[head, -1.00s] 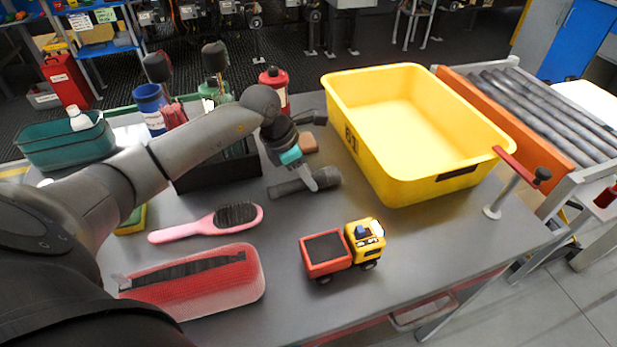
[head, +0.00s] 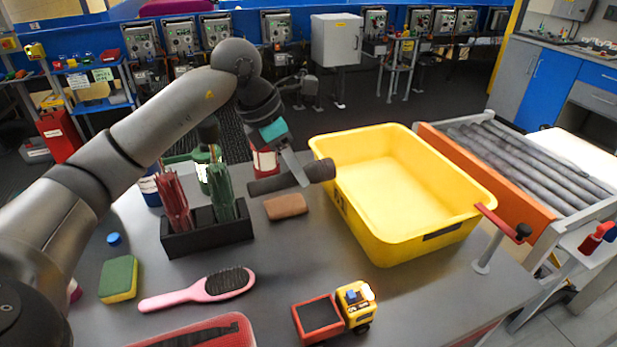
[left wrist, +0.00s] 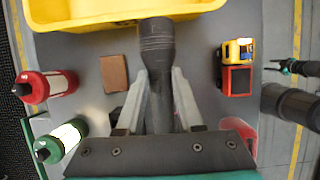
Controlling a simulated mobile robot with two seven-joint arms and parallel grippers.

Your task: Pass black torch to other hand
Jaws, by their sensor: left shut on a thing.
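The yellow bin (head: 415,249) stands at the right, before a roller conveyor (head: 530,165). A brown block (head: 286,207), black holder (head: 208,238), pink brush (head: 205,288), sponge (head: 118,279) and toy truck (head: 335,312) are on the table. The table between brush and bin is clear.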

